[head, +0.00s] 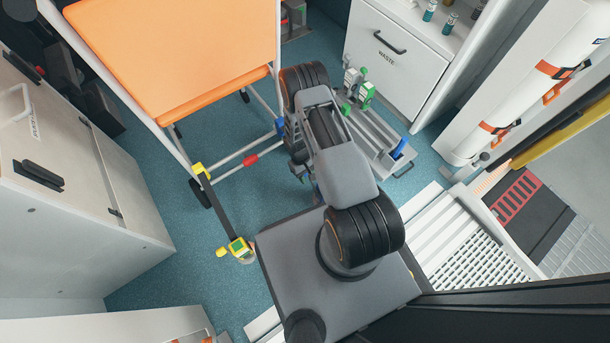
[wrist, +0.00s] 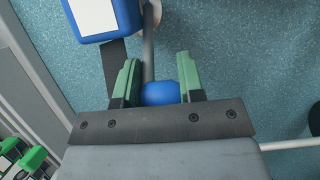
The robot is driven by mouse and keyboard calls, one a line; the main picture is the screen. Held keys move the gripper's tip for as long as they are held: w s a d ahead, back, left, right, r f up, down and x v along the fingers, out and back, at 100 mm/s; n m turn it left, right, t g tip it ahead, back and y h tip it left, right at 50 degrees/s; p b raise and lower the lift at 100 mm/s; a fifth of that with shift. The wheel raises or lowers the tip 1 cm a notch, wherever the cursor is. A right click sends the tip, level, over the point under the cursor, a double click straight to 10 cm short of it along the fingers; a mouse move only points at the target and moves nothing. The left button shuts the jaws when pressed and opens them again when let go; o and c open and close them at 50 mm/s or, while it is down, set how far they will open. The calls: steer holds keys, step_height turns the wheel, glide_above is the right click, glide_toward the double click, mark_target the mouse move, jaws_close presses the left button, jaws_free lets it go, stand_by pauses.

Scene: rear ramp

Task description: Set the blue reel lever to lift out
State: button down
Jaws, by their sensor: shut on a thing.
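In the wrist view, my gripper (wrist: 157,75) has its two green fingers on either side of the round blue knob of the blue reel lever (wrist: 160,93) and is shut on it. A grey rod runs up from the knob, past a dark strap, toward the blue reel (wrist: 103,18). The reel is a blue housing with a white label, cut off by the top edge. The label cannot be read, and I cannot tell the lever's set position. In the head view my arm hides the gripper and the lever.
Green-topped units stand on the grey floor rail (head: 372,142), and also show in the wrist view (wrist: 33,158). An orange-topped stretcher (head: 180,50) stands to the left.

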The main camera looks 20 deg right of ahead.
steer(key=shift+a, duration=0.2)
stand_by(0.3)
steer(key=c, duration=0.8)
jaws_free()
steer(key=shift+o, duration=0.2)
steer(key=p+v, duration=0.4)
steer(key=v, duration=0.9)
steer(key=shift+w+r+p, duration=0.15)
steer(key=shift+r+p, duration=0.25)
